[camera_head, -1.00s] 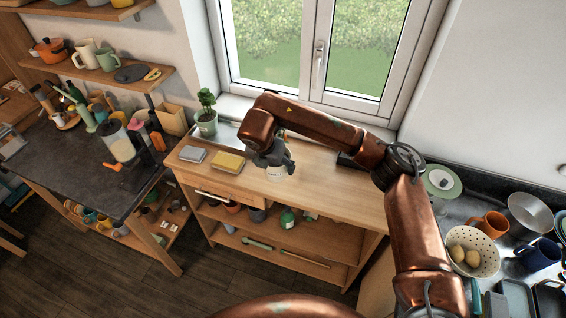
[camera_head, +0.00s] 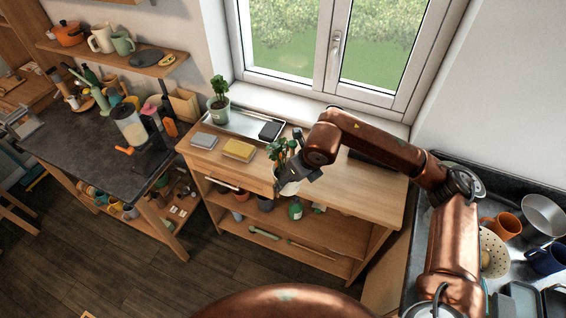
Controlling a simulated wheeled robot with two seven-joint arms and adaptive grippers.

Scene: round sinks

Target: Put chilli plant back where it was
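A leafy green plant (camera_head: 279,153) in a white pot (camera_head: 288,187) is at the front edge of the wooden cabinet top, below the window. My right gripper (camera_head: 291,176) is at the pot, its fingers closed on it and partly hiding it. Too little detail shows to tell chillies on the plant. A second green plant (camera_head: 219,86) in a pale green pot (camera_head: 219,103) stands at the back left of the cabinet top, by the window. My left gripper is not in view.
A metal tray (camera_head: 240,121) with a dark block (camera_head: 270,131) lies along the back of the wooden top (camera_head: 345,190). A yellow sponge (camera_head: 239,150) and a grey one (camera_head: 204,140) lie at its left. The right part of the top is mostly clear. Dishes crowd the sink at right.

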